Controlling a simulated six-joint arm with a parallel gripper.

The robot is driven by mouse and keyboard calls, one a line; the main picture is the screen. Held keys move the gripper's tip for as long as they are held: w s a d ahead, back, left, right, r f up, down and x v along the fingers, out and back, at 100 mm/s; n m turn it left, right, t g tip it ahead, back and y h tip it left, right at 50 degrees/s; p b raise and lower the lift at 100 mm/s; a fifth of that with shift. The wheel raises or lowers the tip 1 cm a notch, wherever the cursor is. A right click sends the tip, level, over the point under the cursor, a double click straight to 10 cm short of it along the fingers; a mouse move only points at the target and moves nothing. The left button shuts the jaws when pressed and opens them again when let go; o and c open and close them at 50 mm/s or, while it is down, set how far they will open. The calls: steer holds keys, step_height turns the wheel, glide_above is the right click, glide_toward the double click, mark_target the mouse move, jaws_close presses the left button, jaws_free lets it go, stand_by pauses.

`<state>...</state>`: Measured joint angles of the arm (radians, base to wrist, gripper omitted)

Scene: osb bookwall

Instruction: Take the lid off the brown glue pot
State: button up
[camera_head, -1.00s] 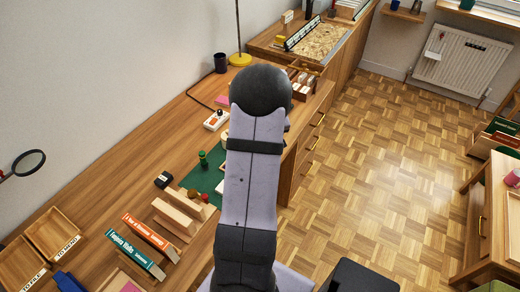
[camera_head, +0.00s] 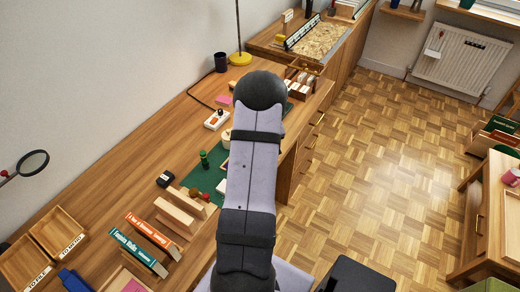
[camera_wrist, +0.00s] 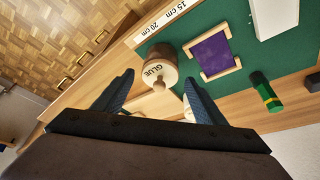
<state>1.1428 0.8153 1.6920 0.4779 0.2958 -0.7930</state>
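The brown glue pot (camera_wrist: 157,51) stands on the green mat (camera_wrist: 219,17) in the wrist view. Its pale round lid (camera_wrist: 168,74), marked GLUE and with a small knob on top, sits on it. My gripper (camera_wrist: 159,76) is open, with one dark finger on each side of the lid's near edge in the picture. Nothing is between the fingers that I can see held, and I cannot tell whether they touch the lid. In the head view my arm hides the gripper, and I cannot make out the pot.
A purple pad in a wooden frame (camera_wrist: 211,54) lies beside the pot. A green cylinder (camera_wrist: 265,91) and a white block (camera_wrist: 274,16) are further right. In the head view, wooden blocks (camera_head: 179,211) and books (camera_head: 139,253) stand nearer on the desk.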

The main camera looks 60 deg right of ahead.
steer(key=c, duration=0.9)
steer(key=shift+r, duration=0.15)
step_height(320, 180, up, 10)
steer(key=shift+f+b, duration=0.15)
steer(key=shift+b, duration=0.8)
